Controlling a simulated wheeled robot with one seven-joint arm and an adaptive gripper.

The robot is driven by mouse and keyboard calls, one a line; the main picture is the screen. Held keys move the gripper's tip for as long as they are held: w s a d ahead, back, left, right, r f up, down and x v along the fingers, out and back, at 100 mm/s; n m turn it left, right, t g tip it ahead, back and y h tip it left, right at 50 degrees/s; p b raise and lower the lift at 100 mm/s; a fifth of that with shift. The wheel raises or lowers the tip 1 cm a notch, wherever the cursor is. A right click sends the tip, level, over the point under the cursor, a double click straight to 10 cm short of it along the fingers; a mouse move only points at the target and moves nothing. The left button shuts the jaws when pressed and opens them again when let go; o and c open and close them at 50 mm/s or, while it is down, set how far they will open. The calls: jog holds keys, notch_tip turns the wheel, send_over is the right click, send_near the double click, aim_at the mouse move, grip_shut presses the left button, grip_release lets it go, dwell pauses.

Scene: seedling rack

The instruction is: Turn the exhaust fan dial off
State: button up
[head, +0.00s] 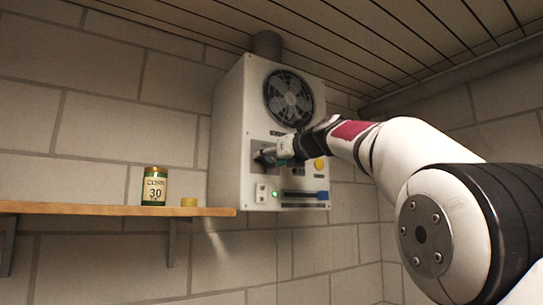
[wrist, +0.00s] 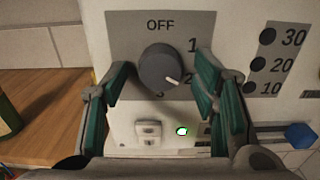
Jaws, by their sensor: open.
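The exhaust fan dial (wrist: 158,66) is a dark grey round knob on a grey plate marked OFF at the top, 1 and 2 on the right and 3 below. Its white pointer line points to the lower right, towards the 2. My gripper (wrist: 161,78) is open, with one green-padded finger on each side of the dial and visible gaps between. In the head view my gripper (head: 273,155) is at the front of the white fan box (head: 228,140) and mostly hides the dial. The fan (head: 289,97) is above it.
Below the dial are a white rocker switch (wrist: 149,131) and a lit green lamp (wrist: 182,131). A blue slider handle (head: 322,195) and a yellow button (head: 319,163) are to the right.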

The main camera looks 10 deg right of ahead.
jog(key=c, duration=1.2)
jog(key=shift+o, duration=0.2)
